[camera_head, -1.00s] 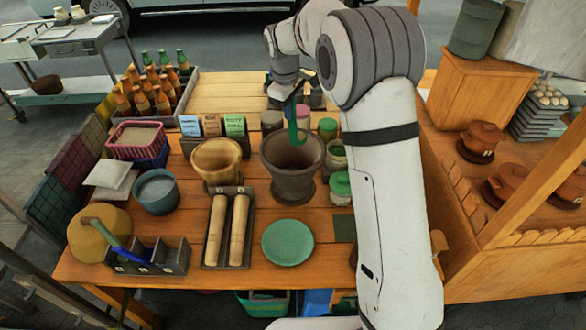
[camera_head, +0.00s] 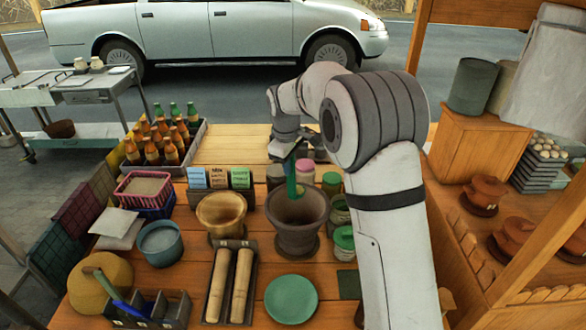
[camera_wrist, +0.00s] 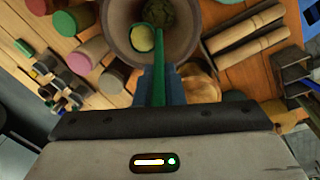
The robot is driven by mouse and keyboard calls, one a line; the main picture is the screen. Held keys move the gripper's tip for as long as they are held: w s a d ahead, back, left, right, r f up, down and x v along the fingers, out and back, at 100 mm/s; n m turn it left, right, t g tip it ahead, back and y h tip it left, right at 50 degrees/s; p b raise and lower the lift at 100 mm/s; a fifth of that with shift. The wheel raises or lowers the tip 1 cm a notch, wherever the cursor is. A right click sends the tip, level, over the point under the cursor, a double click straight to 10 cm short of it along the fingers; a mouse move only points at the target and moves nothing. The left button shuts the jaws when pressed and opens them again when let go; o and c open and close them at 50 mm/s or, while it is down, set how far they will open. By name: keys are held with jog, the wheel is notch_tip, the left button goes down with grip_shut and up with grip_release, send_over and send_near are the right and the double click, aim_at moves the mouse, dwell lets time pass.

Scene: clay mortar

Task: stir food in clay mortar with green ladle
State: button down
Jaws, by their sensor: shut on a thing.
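The clay mortar (camera_head: 296,240) stands upright on the wooden table, right of the middle. My gripper (camera_head: 291,157) is above it, shut on the handle of the green ladle (camera_head: 290,178). The ladle points down, with its lower end inside the mortar's mouth. In the wrist view the ladle handle (camera_wrist: 159,86) runs from my gripper (camera_wrist: 158,100) into the mortar (camera_wrist: 190,40). Food shows inside: a dark green leafy clump (camera_wrist: 160,14) and a pale yellow-green round piece (camera_wrist: 143,39) beside the handle. Whether the ladle touches the mortar's bottom is hidden.
A wooden mortar (camera_head: 221,212) stands close on the left. Lidded jars (camera_head: 343,239) stand close on the right. Two pestles (camera_head: 242,286) lie in a rack in front, beside a green plate (camera_head: 291,299). Bottles (camera_head: 160,140) fill a crate at back left.

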jog(key=s+d+f+t+y+b, duration=0.3)
jog(key=d+f+y+b, duration=0.1)
jog(key=b, duration=1.5)
jog(key=s+d+f+m+t+y+b, duration=0.1)
jog(key=s+d+f+t+y+b, duration=0.2)
jog(key=b, duration=1.6)
jog(key=d+f+t+y, duration=0.1)
jog(key=d+f+y, duration=0.1)
jog(key=d+y, duration=0.2)
jog(key=shift+s+d+b, duration=0.25)
jog(key=shift+d+b, duration=0.1)
jog(key=shift+r+b, duration=0.1)
jog(key=shift+b, duration=0.2)
